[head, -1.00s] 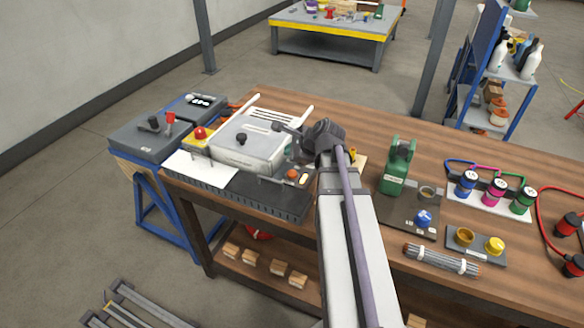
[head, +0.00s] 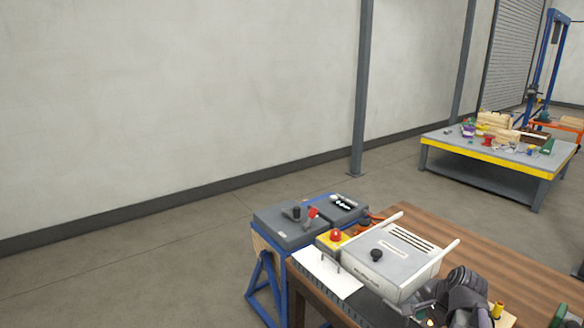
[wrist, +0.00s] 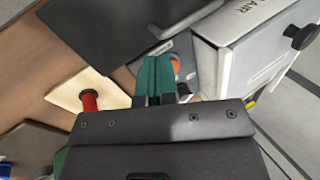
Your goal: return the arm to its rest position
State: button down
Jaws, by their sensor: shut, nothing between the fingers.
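My gripper (wrist: 157,78) shows in the wrist view as two teal fingers pressed together, with nothing between them. It is over the workbench beside the white box (wrist: 214,65). In the head view only a dark grey part of my arm (head: 465,292) shows at the bottom right, just right of the white box (head: 390,262). The rest of the arm is out of that frame, and the fingertips cannot be made out there.
A red handle (wrist: 90,100) stands on a pale board (wrist: 65,93) close left of my fingers. The box has a black knob (head: 376,255). Grey cases (head: 290,222) on a blue stand are to its left. A table with a yellow edge (head: 487,166) stands farther back.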

jog(key=s+a+n+g+h+p, duration=0.1)
jog(key=s+a+n+g, duration=0.1)
jog(key=a+n, duration=0.4)
jog(key=s+a+n+g+h+p, duration=0.1)
jog(key=s+a+n+g, duration=0.1)
jog(key=s+a+n, duration=0.2)
jog(key=a+n, duration=0.3)
jog(key=a, duration=0.5)
jog(key=shift+s+a+r+g, duration=0.2)
jog(key=shift+s+a+g, duration=0.2)
